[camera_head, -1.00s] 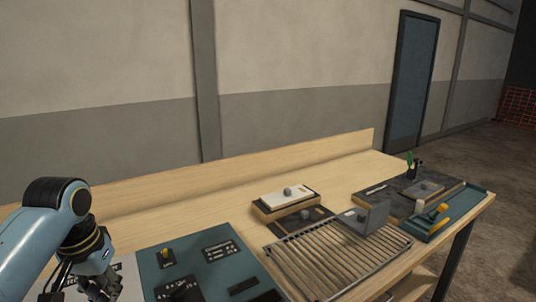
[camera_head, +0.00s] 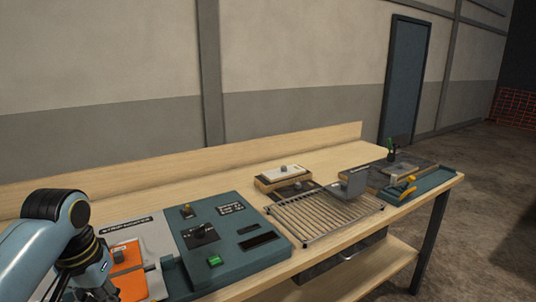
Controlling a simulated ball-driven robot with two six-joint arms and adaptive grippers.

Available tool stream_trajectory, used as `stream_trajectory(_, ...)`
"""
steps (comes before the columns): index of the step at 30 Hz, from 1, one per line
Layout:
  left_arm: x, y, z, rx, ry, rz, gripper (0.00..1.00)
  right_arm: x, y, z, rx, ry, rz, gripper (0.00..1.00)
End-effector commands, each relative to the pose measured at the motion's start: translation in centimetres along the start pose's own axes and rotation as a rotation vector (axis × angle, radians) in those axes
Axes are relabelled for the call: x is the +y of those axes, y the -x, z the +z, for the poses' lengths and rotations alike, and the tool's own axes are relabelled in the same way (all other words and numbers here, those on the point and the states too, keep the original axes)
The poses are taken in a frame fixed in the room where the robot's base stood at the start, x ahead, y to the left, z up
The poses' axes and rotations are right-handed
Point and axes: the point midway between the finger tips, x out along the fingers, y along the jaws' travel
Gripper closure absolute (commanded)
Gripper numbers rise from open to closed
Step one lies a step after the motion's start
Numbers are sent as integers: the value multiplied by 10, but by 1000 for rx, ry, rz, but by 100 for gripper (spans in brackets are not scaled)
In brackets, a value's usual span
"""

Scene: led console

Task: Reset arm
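My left arm comes in from the left edge, and its gripper (camera_head: 92,293) is low at the bottom left. Its fingers are cut off or too dark to tell open from shut. It is beside a white and orange panel (camera_head: 128,258) at the left of the workbench. My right gripper is not in view.
A wooden workbench (camera_head: 120,203) runs along the wall. A slatted rack (camera_head: 318,218), a grey block (camera_head: 354,182), a white-topped box (camera_head: 283,173) and a teal tray (camera_head: 424,186) stand on it. Open floor lies to the right, with a blue door (camera_head: 403,80) behind.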

Motion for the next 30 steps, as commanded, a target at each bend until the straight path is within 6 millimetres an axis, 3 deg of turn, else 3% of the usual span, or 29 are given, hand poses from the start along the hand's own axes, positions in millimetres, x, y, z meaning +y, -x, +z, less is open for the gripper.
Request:
stream_trajectory(10, 1, -76, 54, -112, 5, 3, 100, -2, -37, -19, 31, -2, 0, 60)
stream_trajectory(13, 0, -108, 77, -157, 9, 1, 100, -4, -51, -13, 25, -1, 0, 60)
stream_trajectory(17, -1, -168, 118, -222, 16, -3, 100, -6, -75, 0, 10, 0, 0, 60)
stream_trajectory(23, -5, -290, 211, -311, 29, -15, 100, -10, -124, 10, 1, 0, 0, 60)
stream_trajectory(30, -13, -421, 342, -358, 28, -41, 100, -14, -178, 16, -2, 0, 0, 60)
